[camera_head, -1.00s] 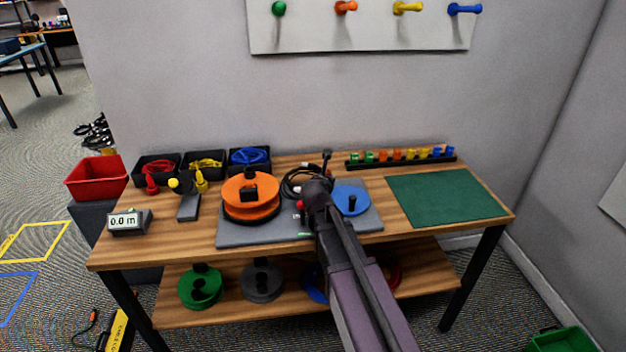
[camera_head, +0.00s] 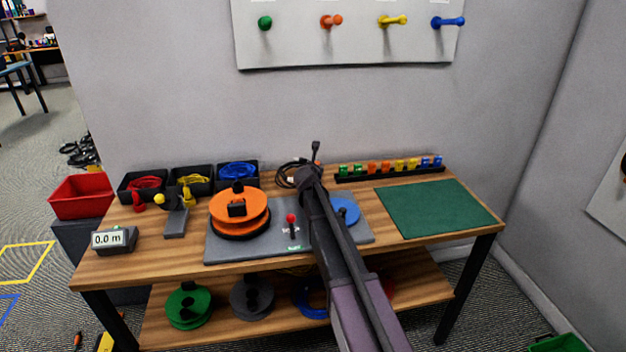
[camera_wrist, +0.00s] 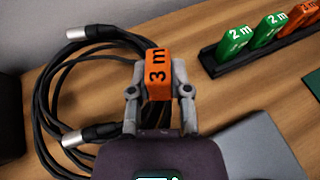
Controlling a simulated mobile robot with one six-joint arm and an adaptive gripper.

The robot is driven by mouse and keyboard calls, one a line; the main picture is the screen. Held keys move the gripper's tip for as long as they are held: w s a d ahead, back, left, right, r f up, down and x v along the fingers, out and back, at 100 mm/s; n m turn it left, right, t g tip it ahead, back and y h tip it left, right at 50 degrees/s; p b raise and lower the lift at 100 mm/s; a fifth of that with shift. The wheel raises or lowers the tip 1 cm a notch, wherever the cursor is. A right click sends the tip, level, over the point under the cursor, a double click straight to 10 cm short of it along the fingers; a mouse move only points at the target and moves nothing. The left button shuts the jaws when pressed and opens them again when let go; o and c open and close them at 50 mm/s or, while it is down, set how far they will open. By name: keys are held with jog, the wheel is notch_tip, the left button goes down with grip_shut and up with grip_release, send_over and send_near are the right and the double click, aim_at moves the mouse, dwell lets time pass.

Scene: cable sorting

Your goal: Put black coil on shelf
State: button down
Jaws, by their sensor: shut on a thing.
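The black coil (camera_head: 284,174), a looped cable with silver connectors, is at the back of the bench, right of the black bins. The coil also fills the left of the wrist view (camera_wrist: 46,102). My gripper (camera_head: 309,178) is at the coil's right side. In the wrist view my gripper (camera_wrist: 159,92) is shut on an orange "3 m" tag (camera_wrist: 158,68) at the coil's edge. Whether the coil touches the bench top I cannot tell. The lower shelf (camera_head: 425,285) holds green, grey and blue reels; my arm hides part of it.
A grey mat (camera_head: 225,248) carries an orange reel (camera_head: 238,206), a red-knobbed lever and a blue disc (camera_head: 345,210). A tag rack (camera_head: 390,170) stands at the back right. A green mat (camera_head: 435,210) is bare. Bins of coloured cable (camera_head: 190,181) line the back left.

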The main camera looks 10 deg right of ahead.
dwell(0.4)
jog(key=shift+f+b, duration=1.75)
jog(key=shift+f, duration=0.05)
jog(key=c, duration=0.6)
grip_release()
jog(key=shift+r, duration=0.15)
jog(key=p+v, duration=0.4)
jog(key=v, duration=0.6)
jog(key=shift+s+a, duration=0.1)
jog(key=shift+s, duration=0.15)
jog(key=shift+s+a+r+p, duration=0.25)
jog(key=shift+s+a+p, duration=0.1)
jog(key=shift+s, duration=0.25)
